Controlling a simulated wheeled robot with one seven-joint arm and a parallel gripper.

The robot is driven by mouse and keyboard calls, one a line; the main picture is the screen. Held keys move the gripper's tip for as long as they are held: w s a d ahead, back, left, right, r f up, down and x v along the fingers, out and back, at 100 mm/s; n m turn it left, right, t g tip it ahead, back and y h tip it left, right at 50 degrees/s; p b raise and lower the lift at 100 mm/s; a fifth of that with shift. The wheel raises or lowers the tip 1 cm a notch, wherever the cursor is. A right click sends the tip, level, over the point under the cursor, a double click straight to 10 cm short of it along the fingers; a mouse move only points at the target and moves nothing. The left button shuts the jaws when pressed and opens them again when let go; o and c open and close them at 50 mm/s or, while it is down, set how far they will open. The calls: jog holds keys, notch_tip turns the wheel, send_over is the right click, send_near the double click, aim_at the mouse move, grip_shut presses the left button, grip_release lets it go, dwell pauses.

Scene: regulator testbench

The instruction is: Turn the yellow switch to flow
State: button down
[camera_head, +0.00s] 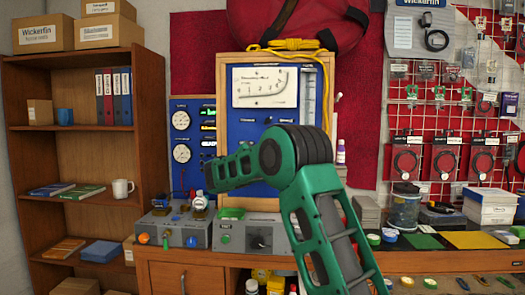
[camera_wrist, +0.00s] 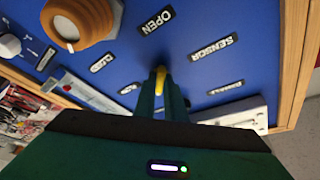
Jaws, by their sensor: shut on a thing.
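The yellow switch (camera_wrist: 159,78) shows in the wrist view as a small yellow lever on the blue panel (camera_wrist: 195,22). My gripper (camera_wrist: 160,86) is shut on it, with one dark green finger on either side of the lever. Around it on the panel are an OPEN label (camera_wrist: 156,21), a SENSOR label (camera_wrist: 212,50) and smaller labels that I cannot read for certain. In the head view my green arm reaches in front of the blue panel (camera_head: 240,130) and hides the switch. My fingertips are also hidden there.
In the head view, grey control boxes (camera_head: 250,236) stand on the bench below the panel. A wooden shelf (camera_head: 75,130) is at left.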

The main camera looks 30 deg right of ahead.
jog(key=shift+w+a+f+m, duration=0.15)
jog(key=shift+f+m, duration=0.1)
jog(key=shift+m, duration=0.05)
jog(key=c, duration=1.8)
grip_release()
jog(key=shift+r, duration=0.1)
jog(key=v, duration=1)
jog(key=shift+a, duration=0.25)
jog(key=shift+s, duration=0.2)
